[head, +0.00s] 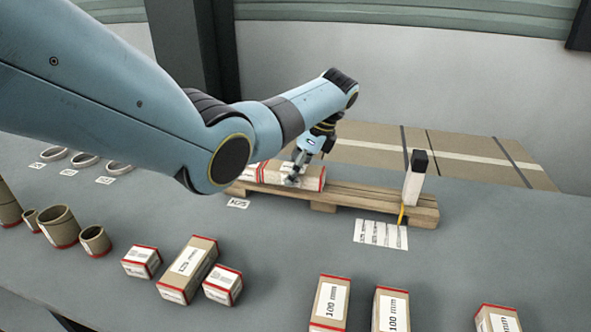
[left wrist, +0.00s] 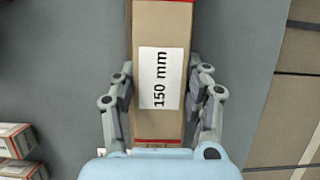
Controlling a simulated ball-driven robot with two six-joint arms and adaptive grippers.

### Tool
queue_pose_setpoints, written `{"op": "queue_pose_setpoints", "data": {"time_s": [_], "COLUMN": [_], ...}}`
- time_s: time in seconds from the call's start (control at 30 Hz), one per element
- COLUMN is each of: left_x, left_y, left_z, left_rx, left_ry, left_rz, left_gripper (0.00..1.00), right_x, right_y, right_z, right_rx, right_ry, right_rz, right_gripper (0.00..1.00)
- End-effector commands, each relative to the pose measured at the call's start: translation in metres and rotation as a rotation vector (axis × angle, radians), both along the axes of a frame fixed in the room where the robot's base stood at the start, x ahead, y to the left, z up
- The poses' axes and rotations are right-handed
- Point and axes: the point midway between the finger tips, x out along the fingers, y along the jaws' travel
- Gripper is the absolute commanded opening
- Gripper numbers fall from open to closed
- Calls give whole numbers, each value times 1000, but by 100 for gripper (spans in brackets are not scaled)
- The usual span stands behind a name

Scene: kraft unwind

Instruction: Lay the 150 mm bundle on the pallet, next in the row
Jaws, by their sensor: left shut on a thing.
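My left gripper (head: 293,178) is shut on the 150 mm bundle (head: 313,181), a long kraft-brown box with red end bands. In the left wrist view the bundle (left wrist: 160,125) lies lengthwise between the fingers (left wrist: 160,92), its white "150 mm" label facing the camera. The bundle is at the left part of the wooden pallet (head: 372,198); whether it rests on the boards I cannot tell. Red bands and a pale face (head: 250,173) show just left of it, perhaps another bundle, partly hidden by my arm. My right gripper is out of view.
A white post with a black top (head: 413,180) stands at the pallet's right end. A printed sheet (head: 381,234) lies in front. Several labelled boxes (head: 188,268) and brown tubes (head: 57,227) stand nearer. Large flat brown packages (head: 470,155) lie behind. The pallet's middle is bare.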

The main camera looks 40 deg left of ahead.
Motion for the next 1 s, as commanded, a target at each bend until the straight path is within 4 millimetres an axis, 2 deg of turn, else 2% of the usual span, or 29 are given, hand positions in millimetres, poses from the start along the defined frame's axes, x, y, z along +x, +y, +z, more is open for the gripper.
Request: {"op": "queue_pose_setpoints", "data": {"time_s": [0.37,0.4,0.6,0.87,1.0], "left_x": [0,0,0,0,4], "left_y": [0,0,0,-1,-5], "left_z": [-3,-3,-3,-3,9], "left_rx": [0,0,0,0,-1], "left_ry": [-1,-1,0,0,-3], "left_rz": [0,0,0,0,-1], "left_gripper": [10,49,74,74,74], "right_x": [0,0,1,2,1], "right_y": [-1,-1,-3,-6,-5], "right_z": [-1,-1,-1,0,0], "right_rx": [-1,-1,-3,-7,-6], "right_ry": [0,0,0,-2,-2], "right_rz": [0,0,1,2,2], "right_gripper": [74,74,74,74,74]}}
